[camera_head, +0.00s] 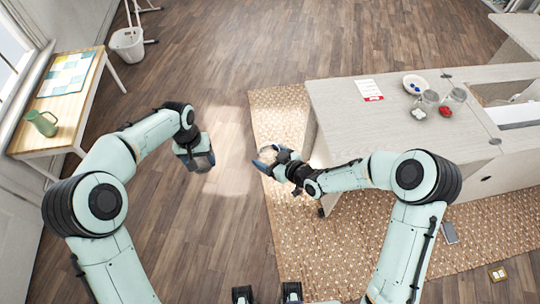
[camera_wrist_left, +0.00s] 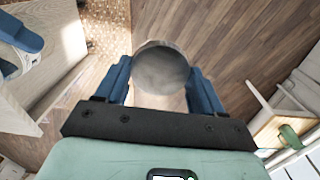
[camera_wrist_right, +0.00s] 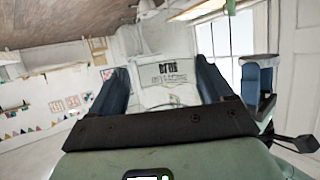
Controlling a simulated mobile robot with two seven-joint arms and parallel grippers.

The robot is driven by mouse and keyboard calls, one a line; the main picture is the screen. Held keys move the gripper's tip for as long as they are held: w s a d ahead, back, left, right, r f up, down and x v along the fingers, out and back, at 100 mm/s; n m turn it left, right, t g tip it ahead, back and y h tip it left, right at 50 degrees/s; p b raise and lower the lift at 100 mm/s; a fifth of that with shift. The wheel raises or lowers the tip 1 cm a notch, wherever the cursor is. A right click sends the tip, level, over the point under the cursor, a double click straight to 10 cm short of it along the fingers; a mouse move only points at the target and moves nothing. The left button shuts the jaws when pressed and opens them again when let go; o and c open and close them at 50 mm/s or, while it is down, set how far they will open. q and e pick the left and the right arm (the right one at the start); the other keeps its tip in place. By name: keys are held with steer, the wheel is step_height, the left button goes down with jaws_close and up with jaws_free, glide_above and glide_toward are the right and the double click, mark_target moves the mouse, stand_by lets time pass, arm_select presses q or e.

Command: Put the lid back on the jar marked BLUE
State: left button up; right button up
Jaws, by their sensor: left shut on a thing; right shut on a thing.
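My left gripper (camera_head: 198,162) is shut on a round grey disc, the lid (camera_wrist_left: 161,69), seen face-on between the blue fingers in the left wrist view. My right gripper (camera_head: 268,157) is shut on a clear glass jar (camera_wrist_right: 168,73). Dark lettering that looks like BLUE shows on it, upside down, between the fingers in the right wrist view. The jar's outline and mouth are hard to make out. Both grippers are above the floor, left of the cabinet top, with a wide gap between them. The lid and jar are apart.
The pale cabinet top (camera_head: 345,125) bears a white bowl (camera_head: 408,78) with blue pieces, a card with red print (camera_head: 369,89), a jar with white contents (camera_head: 418,114) and a jar with red contents (camera_head: 445,111). A side table (camera_head: 35,140) with a green jug (camera_head: 42,123) stands left.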

arm_select(q)
steer(key=w+d+r+m, duration=0.3)
steer(key=d+r, duration=0.2)
steer(key=d, duration=0.6)
steer(key=m, duration=0.4)
glide_toward(269, 157)
steer(key=w, duration=0.3)
steer(key=shift+d, duration=0.35)
steer(key=shift+f, duration=0.1)
steer(key=shift+f, duration=1.95)
